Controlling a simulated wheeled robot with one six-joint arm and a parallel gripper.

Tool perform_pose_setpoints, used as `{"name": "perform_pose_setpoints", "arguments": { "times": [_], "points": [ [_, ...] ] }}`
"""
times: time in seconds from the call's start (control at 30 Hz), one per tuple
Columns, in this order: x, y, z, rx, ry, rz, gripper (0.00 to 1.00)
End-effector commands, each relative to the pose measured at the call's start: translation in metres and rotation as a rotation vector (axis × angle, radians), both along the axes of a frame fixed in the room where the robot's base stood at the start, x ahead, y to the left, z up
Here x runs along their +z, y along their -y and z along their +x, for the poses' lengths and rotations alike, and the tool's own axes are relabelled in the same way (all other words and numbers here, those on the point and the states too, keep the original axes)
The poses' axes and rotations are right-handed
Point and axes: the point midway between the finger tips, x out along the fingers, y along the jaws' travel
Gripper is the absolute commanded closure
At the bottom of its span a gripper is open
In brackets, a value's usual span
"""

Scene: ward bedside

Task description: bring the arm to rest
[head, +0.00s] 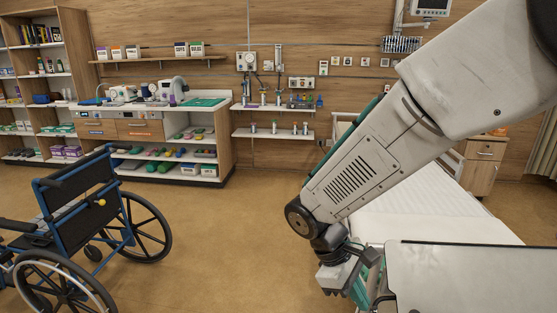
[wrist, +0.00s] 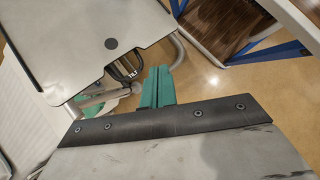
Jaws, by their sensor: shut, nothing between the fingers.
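My arm comes in from the upper right in the head view, and my gripper (head: 358,290) hangs low near the bottom middle. In the wrist view my gripper (wrist: 158,72) shows as two green fingers held together. The fingers are shut with nothing between them. In the head view the gripper is just left of the grey bedside tabletop (head: 470,280). That tabletop also shows in the wrist view (wrist: 85,25), to the left beyond the fingers. In the head view my arm hides part of the bed.
A bed (head: 435,205) with a white cover stands behind the tabletop. A blue-framed wheelchair (head: 75,215) stands at the left. A counter with shelves (head: 205,150) and a tall bookcase (head: 45,70) line the back wall. The floor (head: 230,235) between wheelchair and bed is clear.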

Motion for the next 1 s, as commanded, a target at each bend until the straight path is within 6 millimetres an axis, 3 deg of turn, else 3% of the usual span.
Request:
{"name": "perform_pose_setpoints", "arguments": {
  "times": [0.1,0.4,0.7,1.0],
  "points": [
    [0.035,0.021,-0.023,-0.177,0.074,0.061,1.00],
    [0.094,0.060,-0.083,-0.555,0.247,0.222,1.00],
    [0.132,0.087,-0.132,-0.801,0.443,0.374,1.00],
    [0.151,0.103,-0.143,-0.869,0.568,0.412,1.00]
  ]
}}
